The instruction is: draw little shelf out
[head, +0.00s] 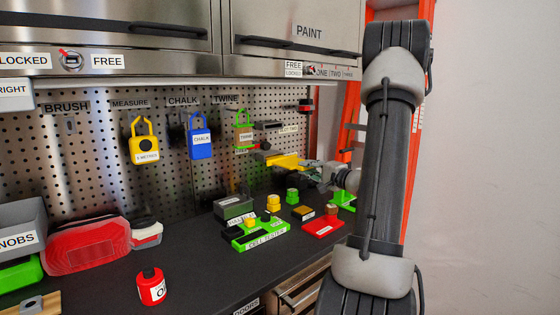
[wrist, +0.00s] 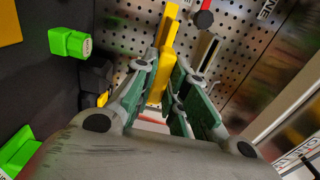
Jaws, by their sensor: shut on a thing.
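A long yellow bar (head: 283,160) stands out from the pegboard in the head view; it may be the little shelf or its pull, I cannot tell which. My gripper (head: 307,165) reaches it from the right, above the worktop. In the wrist view the same yellow bar (wrist: 165,50) runs between the green-padded fingers of my gripper (wrist: 163,72), which are shut on it. The bar's near end is between the fingers and its far end points to the pegboard. A dark slim bracket (head: 268,125) sticks out of the board above it.
The worktop below holds a green cell tester tray (head: 262,239), a red tray (head: 323,228), and several small blocks and knobs. An orange ladder (head: 352,120) stands behind my arm.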

